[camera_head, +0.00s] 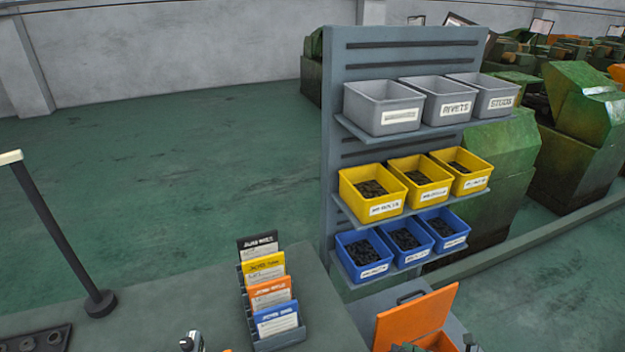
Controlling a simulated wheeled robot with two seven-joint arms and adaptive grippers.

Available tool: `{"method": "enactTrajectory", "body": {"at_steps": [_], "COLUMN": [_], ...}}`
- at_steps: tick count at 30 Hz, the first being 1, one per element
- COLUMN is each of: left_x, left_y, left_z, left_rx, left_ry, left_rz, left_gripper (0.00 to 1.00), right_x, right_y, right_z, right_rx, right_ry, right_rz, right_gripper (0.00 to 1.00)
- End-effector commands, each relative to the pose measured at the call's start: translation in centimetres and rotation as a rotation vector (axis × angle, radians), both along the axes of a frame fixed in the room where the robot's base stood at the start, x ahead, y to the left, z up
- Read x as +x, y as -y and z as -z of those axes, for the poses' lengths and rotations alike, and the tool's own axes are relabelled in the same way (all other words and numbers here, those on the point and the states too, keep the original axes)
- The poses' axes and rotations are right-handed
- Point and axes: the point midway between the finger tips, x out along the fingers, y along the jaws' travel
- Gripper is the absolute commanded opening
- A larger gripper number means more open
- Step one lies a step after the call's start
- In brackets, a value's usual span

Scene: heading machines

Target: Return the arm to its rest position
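Neither gripper shows clearly enough to read its fingers. A small grey and black piece (192,342) pokes up at the bottom edge, left of centre. Another small silver piece (470,343) shows at the bottom edge, right of the orange box. I cannot tell whether either piece belongs to my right gripper. No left arm or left gripper can be made out. Anything the grippers hold is hidden below the frame.
A rack (420,43) holds grey bins (382,108), yellow bins (371,194) and blue bins (364,257). A card holder (280,341) and an open orange box (417,318) stand in front. A black post (57,235) stands left. Green machines (583,105) fill the back right.

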Motion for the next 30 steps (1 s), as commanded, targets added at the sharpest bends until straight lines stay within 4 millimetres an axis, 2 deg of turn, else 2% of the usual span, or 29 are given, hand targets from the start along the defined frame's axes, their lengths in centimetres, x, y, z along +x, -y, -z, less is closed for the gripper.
{"method": "enactTrajectory", "body": {"at_steps": [1,3,6,8,10,12,14,17,20,22,26,30], "left_x": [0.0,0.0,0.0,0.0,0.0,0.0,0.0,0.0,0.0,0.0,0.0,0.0], "left_y": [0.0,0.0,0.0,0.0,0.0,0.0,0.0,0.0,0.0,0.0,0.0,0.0], "left_z": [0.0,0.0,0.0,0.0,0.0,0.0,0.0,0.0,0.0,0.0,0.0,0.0], "left_rx": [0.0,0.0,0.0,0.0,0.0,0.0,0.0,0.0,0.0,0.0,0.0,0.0], "left_ry": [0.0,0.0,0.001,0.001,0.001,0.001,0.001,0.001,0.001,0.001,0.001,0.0], "left_rz": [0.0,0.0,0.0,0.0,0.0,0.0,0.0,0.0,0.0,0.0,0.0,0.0], "left_gripper": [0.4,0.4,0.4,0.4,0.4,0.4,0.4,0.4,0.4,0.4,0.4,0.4], "right_x": [0.2,0.6,1.1,1.3,1.3,1.1,0.8,-0.4,-2.2,-4.0,-7.9,-12.6], "right_y": [-1.3,-2.1,-1.4,-0.1,2.1,4.9,7.4,11.8,15.5,17.3,18.5,17.3], "right_z": [-2.0,-5.2,-9.4,-11.4,-13.0,-13.8,-13.6,-11.8,-8.1,-4.8,1.8,8.5], "right_rx": [0.117,0.286,0.525,0.663,0.82,0.97,1.094,1.28,1.443,1.536,1.653,1.712], "right_ry": [0.045,0.108,0.177,0.21,0.234,0.247,0.246,0.223,0.168,0.112,-0.022,-0.205], "right_rz": [0.036,0.103,0.225,0.313,0.427,0.554,0.673,0.889,1.123,1.291,1.588,1.88], "right_gripper": [0.28,0.28,0.28,0.28,0.28,0.28,0.28,0.28,0.28,0.28,0.28,0.28]}}
